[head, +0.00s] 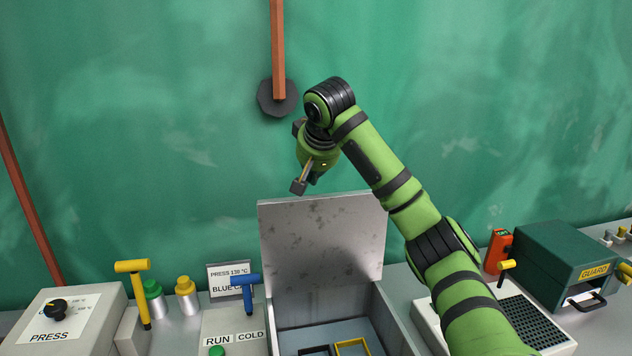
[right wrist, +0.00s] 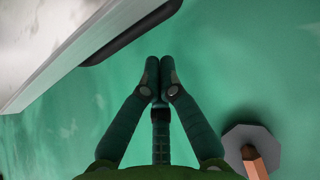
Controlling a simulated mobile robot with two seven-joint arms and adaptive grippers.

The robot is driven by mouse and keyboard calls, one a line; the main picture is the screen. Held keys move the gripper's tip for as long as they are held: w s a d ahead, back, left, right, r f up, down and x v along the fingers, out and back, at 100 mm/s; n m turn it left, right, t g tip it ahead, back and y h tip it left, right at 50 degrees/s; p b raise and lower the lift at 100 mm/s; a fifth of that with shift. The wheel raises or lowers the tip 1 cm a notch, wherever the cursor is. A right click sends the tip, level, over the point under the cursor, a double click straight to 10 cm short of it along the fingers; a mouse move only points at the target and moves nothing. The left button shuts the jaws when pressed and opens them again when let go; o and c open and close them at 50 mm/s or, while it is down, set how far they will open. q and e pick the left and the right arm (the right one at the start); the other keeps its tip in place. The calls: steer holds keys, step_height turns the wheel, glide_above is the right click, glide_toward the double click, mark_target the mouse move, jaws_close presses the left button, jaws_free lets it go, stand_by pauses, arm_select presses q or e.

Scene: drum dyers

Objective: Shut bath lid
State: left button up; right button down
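The bath lid (head: 322,245) is a grey, spotted metal panel standing open, nearly upright, at the back of the grey bath (head: 397,322). Inside the bath show a yellow frame (head: 352,347) and a dark frame (head: 314,350). My right gripper (head: 299,187) is just above the lid's top edge in the head view, pointing down and left. Its fingers (right wrist: 160,75) are together and empty in the right wrist view. There a pale panel (right wrist: 70,45), seemingly the lid, with a dark strip lies at the upper left, apart from the fingertips. My left gripper is not in view.
Left of the bath are a RUN/COLD box (head: 233,330) with a blue lever (head: 246,287), a yellow-topped lever (head: 133,267) and the press (head: 70,315). A green GUARD box (head: 560,262) stands right. A brown rod with a dark disc (head: 277,98) is behind the gripper.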

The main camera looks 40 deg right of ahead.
steer(key=shift+s+f, duration=0.15)
steer(key=shift+s, duration=0.05)
steer(key=s+a, duration=0.1)
steer(key=s+a+p, duration=0.1)
steer(key=s, duration=0.1)
steer(key=shift+s, duration=0.15)
steer(key=shift+s, duration=0.1)
